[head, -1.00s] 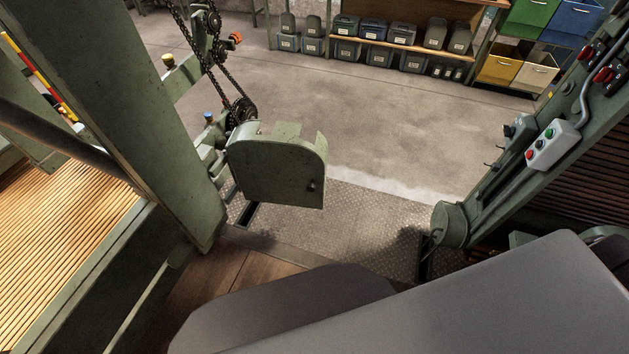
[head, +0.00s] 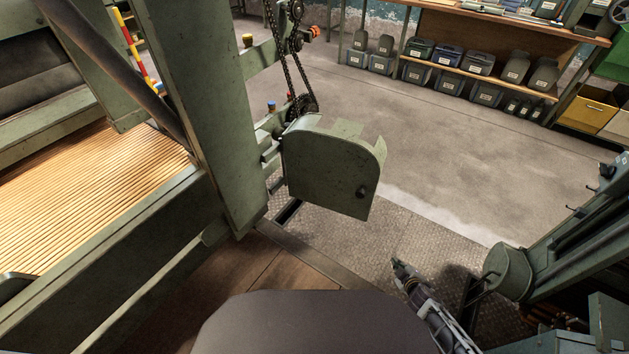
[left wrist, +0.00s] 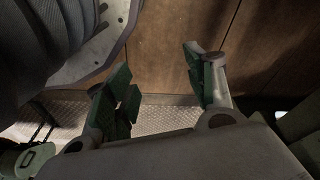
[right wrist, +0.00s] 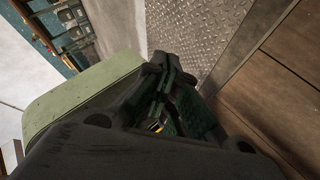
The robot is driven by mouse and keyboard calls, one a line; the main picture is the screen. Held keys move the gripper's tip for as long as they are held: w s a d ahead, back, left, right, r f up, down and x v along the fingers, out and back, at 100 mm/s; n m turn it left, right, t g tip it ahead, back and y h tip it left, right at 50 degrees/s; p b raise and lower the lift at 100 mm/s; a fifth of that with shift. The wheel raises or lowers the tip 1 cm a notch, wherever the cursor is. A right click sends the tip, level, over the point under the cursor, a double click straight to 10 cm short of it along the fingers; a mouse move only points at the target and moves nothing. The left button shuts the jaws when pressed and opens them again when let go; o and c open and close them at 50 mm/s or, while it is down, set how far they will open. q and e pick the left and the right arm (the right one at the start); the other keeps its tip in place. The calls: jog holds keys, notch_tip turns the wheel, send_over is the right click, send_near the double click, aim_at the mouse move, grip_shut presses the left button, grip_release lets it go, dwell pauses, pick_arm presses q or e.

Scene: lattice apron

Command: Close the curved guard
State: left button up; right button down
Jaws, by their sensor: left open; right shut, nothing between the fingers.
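The curved guard (head: 330,170) is a pale green metal cover with a rounded top corner and a small dark knob (head: 362,191). It stands open beside the post, with the chain and sprocket (head: 303,106) exposed behind its upper left. My right gripper (head: 401,270) is shut and empty, below and right of the guard in the head view, apart from it. In the right wrist view a pale green curved surface, likely the guard (right wrist: 75,100), lies left of the shut fingers (right wrist: 166,78). My left gripper (left wrist: 160,88) is open and empty above the floor; it does not show in the head view.
A thick green post (head: 215,120) and the loom frame with a slatted surface (head: 90,190) stand to the left. A green machine beam (head: 560,250) rises at the right. Bins (head: 450,83) line a shelf at the back. The floor (head: 440,150) between is clear.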

pick_arm(q)
jog(key=w+d+r+b, duration=0.1)
jog(key=w+r+b, duration=0.1)
jog(key=r+b, duration=0.4)
jog(key=w+d+r+t+b, duration=0.1)
jog(key=w+r+b, duration=0.1)
jog(key=r+b, duration=0.5)
jog(key=shift+w+d+r+h+b, duration=0.2)
jog(key=shift+d+h+b, duration=0.2)
jog(key=shift+b, duration=0.75)
pick_arm(e)
jog(key=w+a+r+n+t+y, duration=0.2)
jog(key=w+a+r+n, duration=0.1)
jog(key=r, duration=0.4)
jog(key=w+a+r+n+t+y, duration=0.2)
jog(key=w+a+r+n, duration=0.2)
jog(key=r, duration=0.3)
jog(key=w+a+r+n+t+y, duration=0.2)
jog(key=w+a+r+n, duration=0.2)
jog(key=r, duration=0.4)
jog(key=shift+w+n+y, duration=0.3)
jog(key=shift+w, duration=0.15)
jog(key=shift+w+a+r, duration=0.1)
jog(key=shift+w, duration=0.1)
